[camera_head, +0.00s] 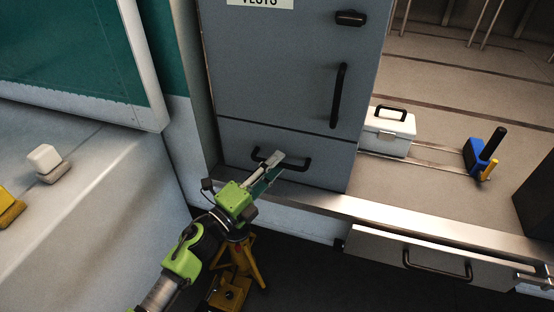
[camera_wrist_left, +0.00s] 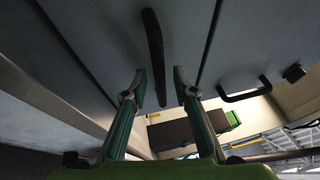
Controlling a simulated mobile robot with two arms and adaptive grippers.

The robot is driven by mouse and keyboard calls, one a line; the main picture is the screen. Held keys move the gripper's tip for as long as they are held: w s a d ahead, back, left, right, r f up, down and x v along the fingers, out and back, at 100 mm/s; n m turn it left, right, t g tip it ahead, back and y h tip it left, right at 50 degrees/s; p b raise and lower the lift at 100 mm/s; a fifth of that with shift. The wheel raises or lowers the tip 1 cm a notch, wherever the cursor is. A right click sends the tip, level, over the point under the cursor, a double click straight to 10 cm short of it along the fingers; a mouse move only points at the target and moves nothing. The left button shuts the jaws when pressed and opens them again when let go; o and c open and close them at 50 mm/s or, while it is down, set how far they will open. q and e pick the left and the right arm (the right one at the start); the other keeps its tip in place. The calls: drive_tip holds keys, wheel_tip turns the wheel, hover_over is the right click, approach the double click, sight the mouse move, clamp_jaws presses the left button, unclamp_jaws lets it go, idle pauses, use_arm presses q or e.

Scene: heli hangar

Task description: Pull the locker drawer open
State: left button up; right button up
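The grey locker (camera_head: 286,70) stands in the middle of the head view. Its bottom drawer (camera_head: 235,140) looks flush with the door above it. The drawer has a black bar handle (camera_head: 301,166), which also shows in the left wrist view (camera_wrist_left: 153,45). My left gripper (camera_head: 270,160) is at this handle, covering part of it. In the left wrist view the two fingertips (camera_wrist_left: 160,88) are apart, one on each side of the handle's near end, with gaps visible. I cannot tell how deep the handle sits between them. My right gripper is not in view.
The locker door above has a vertical handle (camera_head: 339,95) and a latch (camera_head: 351,18). A white case (camera_head: 388,135) and a blue tool (camera_head: 478,157) lie on the deck at right. A low drawer front (camera_head: 390,247) juts out below. A yellow stand (camera_head: 240,262) is beneath my left arm.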

use_arm(q)
drive_tip(key=shift+w+d+r, duration=0.1)
drive_tip(key=shift+w+d, duration=0.25)
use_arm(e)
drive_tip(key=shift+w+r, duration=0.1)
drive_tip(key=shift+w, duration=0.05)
use_arm(q)
clamp_jaws()
drive_tip(key=shift+s, duration=0.1)
